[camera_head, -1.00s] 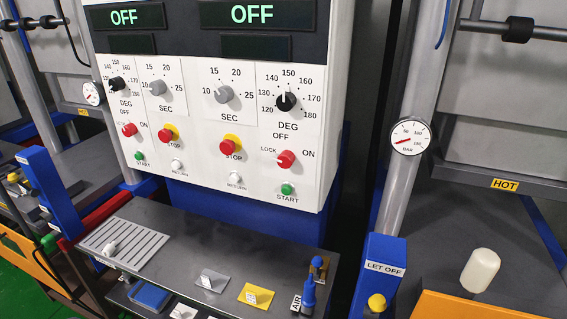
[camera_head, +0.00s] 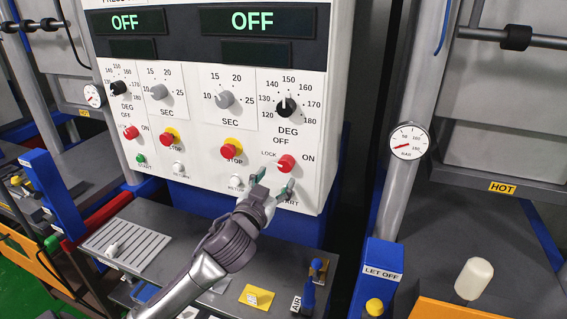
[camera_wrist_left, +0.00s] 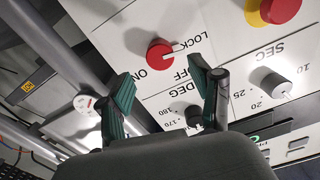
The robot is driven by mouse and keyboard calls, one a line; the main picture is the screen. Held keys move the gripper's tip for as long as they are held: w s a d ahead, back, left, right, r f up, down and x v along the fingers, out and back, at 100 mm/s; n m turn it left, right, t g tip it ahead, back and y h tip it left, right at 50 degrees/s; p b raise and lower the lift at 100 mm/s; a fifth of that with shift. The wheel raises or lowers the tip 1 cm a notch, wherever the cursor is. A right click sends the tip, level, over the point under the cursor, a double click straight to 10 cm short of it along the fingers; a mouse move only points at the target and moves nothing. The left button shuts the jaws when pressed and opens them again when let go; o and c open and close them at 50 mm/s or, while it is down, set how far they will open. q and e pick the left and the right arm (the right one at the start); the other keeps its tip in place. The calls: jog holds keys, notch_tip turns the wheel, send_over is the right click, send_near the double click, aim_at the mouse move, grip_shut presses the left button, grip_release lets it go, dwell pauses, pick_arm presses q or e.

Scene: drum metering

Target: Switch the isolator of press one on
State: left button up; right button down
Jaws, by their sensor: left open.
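The red isolator knob (camera_head: 286,162) on the right of the panel is marked LOCK, OFF and ON. In the left wrist view this red knob (camera_wrist_left: 160,54) has its white mark towards LOCK. A second red isolator knob (camera_head: 131,132) is on the left of the panel. I cannot tell from the labels in view which one belongs to press one. My left gripper (camera_head: 273,182) is open and empty, in front of and just below the right knob. In the wrist view my left gripper (camera_wrist_left: 163,80) has its fingers spread, with the knob beyond them. My right gripper is not in view.
A green START button (camera_head: 283,194) is partly hidden by my gripper. Red STOP buttons (camera_head: 231,150) on yellow and black and grey dials (camera_head: 285,107) are close by. Both displays (camera_head: 253,21) read OFF. A grey shelf (camera_head: 170,215) juts out below. A gauge (camera_head: 408,141) stands at the right.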

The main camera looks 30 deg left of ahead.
aim_at(284, 167)
pick_arm(q)
jog(key=p+x, duration=0.1)
jog(key=x, duration=0.5)
jog(key=shift+c, duration=0.3)
jog(key=c, duration=1.1)
